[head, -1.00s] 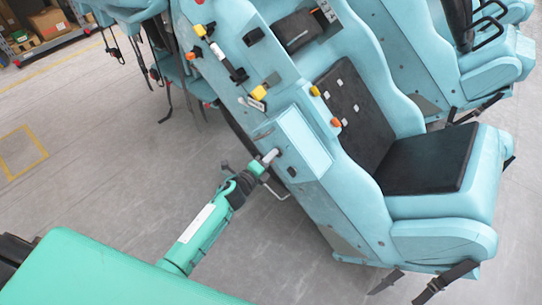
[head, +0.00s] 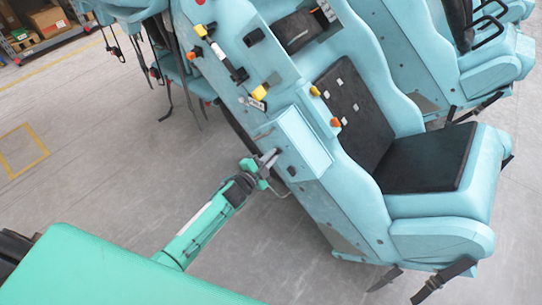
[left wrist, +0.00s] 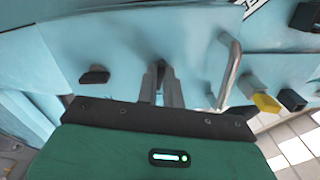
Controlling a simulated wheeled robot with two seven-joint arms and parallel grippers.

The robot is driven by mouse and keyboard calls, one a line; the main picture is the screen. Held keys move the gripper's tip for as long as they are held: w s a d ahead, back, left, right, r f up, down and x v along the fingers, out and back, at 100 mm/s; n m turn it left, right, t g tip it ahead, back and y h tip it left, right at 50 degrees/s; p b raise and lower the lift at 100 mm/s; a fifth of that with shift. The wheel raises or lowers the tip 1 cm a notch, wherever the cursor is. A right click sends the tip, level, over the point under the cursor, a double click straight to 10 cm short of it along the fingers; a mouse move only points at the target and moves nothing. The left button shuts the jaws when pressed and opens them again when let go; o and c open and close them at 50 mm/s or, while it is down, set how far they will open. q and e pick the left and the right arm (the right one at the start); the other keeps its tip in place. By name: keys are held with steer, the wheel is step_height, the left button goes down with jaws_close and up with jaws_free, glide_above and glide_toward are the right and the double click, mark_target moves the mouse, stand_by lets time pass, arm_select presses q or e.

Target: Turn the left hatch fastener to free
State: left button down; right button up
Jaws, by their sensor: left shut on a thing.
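The hatch (head: 305,140) is a pale blue raised panel on the side of the ride seat. My left gripper (head: 271,157) reaches it from the lower left, fingertips at its near face. In the left wrist view the two grey fingers (left wrist: 161,82) are shut on a small dark fastener (left wrist: 160,72), mostly hidden between them. Another dark fastener (left wrist: 95,75) sits on the same face to the left; it also shows in the head view (head: 291,171), just below the gripper. Its exact turn is hard to read. My right gripper is not in view.
A metal bar handle (left wrist: 231,70) stands close to the right of the fingers in the left wrist view. Yellow (head: 259,93) and black blocks lie farther up the panel. The black-padded seat (head: 425,160) is to the right. Grey floor is clear at left.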

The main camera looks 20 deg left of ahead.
arm_select(q)
steer(key=shift+f+n, duration=0.1)
steer(key=shift+n, duration=1)
steer(key=c, duration=1.5)
jaws_free()
steer(key=shift+c, duration=0.2)
steer(key=shift+s, duration=0.1)
steer(key=b+v, duration=0.3)
steer(key=v, duration=1)
steer(key=shift+s, duration=0.3)
steer(key=shift+a, duration=0.1)
